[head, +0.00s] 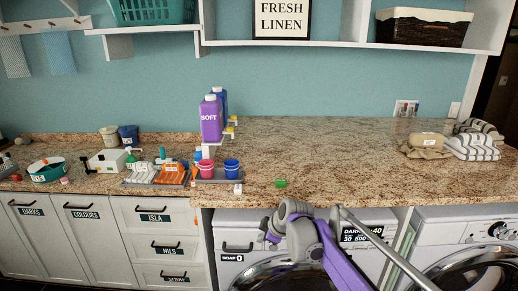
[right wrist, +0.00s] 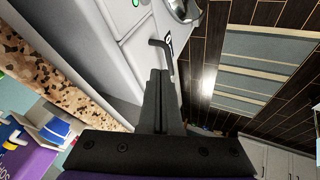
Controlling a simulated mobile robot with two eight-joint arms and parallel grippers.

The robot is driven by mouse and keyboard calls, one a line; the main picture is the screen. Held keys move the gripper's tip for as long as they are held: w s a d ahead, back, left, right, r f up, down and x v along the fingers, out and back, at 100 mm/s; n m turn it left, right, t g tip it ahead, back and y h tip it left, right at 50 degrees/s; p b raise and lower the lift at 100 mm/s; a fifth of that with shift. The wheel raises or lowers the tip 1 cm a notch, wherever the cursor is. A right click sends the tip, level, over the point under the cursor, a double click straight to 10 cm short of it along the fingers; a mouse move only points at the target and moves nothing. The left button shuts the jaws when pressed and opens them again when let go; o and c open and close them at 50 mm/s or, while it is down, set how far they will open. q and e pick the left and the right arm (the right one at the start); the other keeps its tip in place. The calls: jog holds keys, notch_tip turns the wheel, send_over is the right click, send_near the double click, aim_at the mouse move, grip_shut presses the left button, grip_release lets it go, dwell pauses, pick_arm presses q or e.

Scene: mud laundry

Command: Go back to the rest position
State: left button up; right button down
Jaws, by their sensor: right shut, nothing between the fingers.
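My right gripper (head: 270,232) is in front of the left washing machine (head: 240,239), just below the front edge of the counter (head: 330,150). In the right wrist view its two dark fingers (right wrist: 162,82) are pressed together with nothing between them. The right wrist view is turned sideways and shows white machine front and the dark tiled floor beyond the fingers. My purple and grey right arm reaches in from the bottom of the head view. My left gripper is in neither view.
Folded towels (head: 472,147) lie at the right. The counter's middle is clear. A second machine (head: 465,240) stands to the right.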

jog(key=s+d+m+h, duration=0.1)
jog(key=s+d+m, duration=0.35)
jog(key=s, duration=0.45)
jog(key=s+d+m+h, duration=0.1)
jog(key=s+d+m, duration=0.2)
jog(key=s+d, duration=0.5)
jog(key=s+d+f+m+h, duration=0.1)
jog(key=s+f+m, duration=0.3)
jog(key=s, duration=0.6)
jog(key=s+d+f+m+h, duration=0.1)
jog(key=s+d+f+m, duration=0.2)
jog(key=s, duration=0.7)
jog(key=shift+s+d+f+m, duration=0.15)
jog(key=shift+f+m, duration=0.2)
jog(key=shift+m, duration=0.2)
